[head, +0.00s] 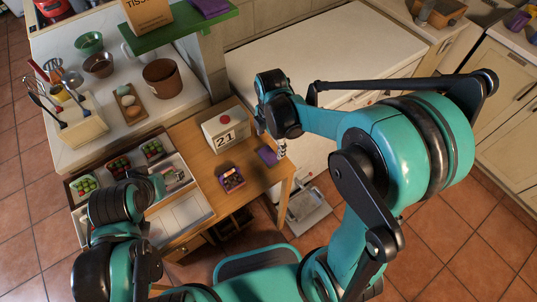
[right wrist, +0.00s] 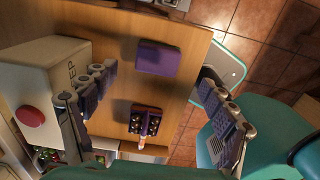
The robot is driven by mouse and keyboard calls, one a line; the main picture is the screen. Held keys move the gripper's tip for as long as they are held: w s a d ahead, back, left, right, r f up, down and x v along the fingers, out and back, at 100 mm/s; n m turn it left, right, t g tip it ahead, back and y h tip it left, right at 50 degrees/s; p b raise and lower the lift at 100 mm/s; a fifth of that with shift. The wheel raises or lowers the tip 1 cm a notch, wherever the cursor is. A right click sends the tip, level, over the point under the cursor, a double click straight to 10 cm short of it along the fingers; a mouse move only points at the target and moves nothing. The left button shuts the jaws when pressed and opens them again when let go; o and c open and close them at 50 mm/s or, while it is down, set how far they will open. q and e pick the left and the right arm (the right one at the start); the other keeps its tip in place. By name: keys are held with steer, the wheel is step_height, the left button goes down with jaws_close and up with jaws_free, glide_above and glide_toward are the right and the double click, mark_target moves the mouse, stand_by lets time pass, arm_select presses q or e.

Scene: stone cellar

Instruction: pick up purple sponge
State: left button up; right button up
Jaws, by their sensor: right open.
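The purple sponge (head: 266,155) lies flat on the wooden table, near its right edge. In the right wrist view the sponge (right wrist: 158,58) lies between and beyond my open fingers, with nothing touching it. My right gripper (right wrist: 157,78) is open and empty above the table; in the head view only a small part of the gripper (head: 282,149) shows, just right of the sponge. My left gripper (head: 174,182) is over the drawer trays at the left, largely hidden by its own arm, so its jaws cannot be made out.
Another purple item (head: 210,7) lies on the green shelf (head: 180,30). Bare wood surrounds the sponge.

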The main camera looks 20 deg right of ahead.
mark_target(269, 154)
steer(key=f+b, duration=0.1)
steer(key=f, duration=0.1)
steer(key=f+b, duration=0.1)
steer(key=f, duration=0.2)
steer(key=f+b, duration=0.1)
steer(key=f, duration=0.2)
steer(key=shift+w+a, duration=0.1)
steer(key=shift+a, duration=0.2)
steer(key=shift+r, duration=0.15)
steer(key=c, duration=1)
steer(key=shift+o, duration=0.2)
steer(key=shift+r, duration=0.1)
step_height(269, 154, up, 5)
steer(key=shift+f+p, duration=0.2)
steer(key=shift+p, duration=0.9)
steer(key=s+d+r+p, duration=0.3)
steer(key=s+d+r, duration=0.3)
steer(key=s+d, duration=0.2)
steer(key=shift+s, duration=0.35)
steer(key=shift+r, duration=0.1)
